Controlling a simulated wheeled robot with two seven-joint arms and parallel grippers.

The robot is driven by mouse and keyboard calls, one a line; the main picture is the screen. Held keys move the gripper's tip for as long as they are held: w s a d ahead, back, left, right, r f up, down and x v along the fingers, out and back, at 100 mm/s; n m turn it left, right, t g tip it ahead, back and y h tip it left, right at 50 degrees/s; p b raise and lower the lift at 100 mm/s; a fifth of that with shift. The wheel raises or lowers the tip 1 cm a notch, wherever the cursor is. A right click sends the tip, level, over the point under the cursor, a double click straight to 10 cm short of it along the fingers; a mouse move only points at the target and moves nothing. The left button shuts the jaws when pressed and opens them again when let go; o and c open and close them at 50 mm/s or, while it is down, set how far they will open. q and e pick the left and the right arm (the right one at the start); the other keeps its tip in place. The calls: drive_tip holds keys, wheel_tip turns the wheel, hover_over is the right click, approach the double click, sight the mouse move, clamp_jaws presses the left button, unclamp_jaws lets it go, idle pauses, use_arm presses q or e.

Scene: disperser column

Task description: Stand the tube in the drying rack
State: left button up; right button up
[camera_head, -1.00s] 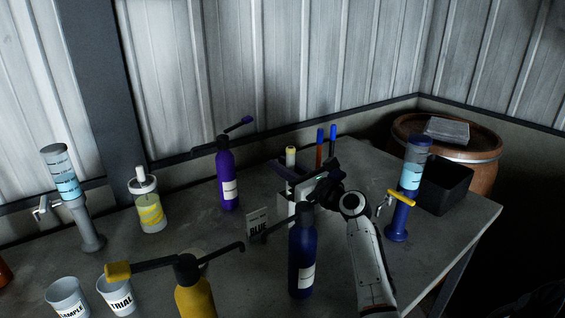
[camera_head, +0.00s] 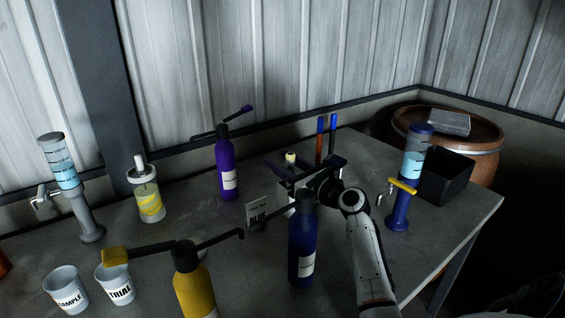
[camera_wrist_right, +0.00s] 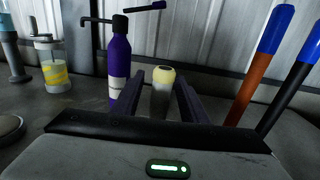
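A pale tube-like vessel with a yellowish top (camera_head: 290,158) stands upright behind my right gripper (camera_head: 305,166) in the head view. In the right wrist view the vessel (camera_wrist_right: 162,92) shows between the two dark fingers of the gripper (camera_wrist_right: 165,97), with a gap on each side; I cannot tell whether its lower part touches anything. The right gripper is open and appears empty. I cannot clearly make out a drying rack; the gripper and hand hide part of that area. My left gripper is not in view.
A dark blue bottle (camera_head: 302,250) stands close to my right arm. A purple bottle (camera_head: 227,170), an orange rod (camera_head: 319,145), a blue dispenser column (camera_head: 405,195) and a black bin (camera_head: 447,178) stand around. Cups and a yellow bottle (camera_head: 192,285) are front left.

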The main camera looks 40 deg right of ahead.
drive_tip(key=s, duration=1)
drive_tip(key=shift+s+a, duration=0.15)
drive_tip(key=shift+a, duration=0.05)
idle(0.7)
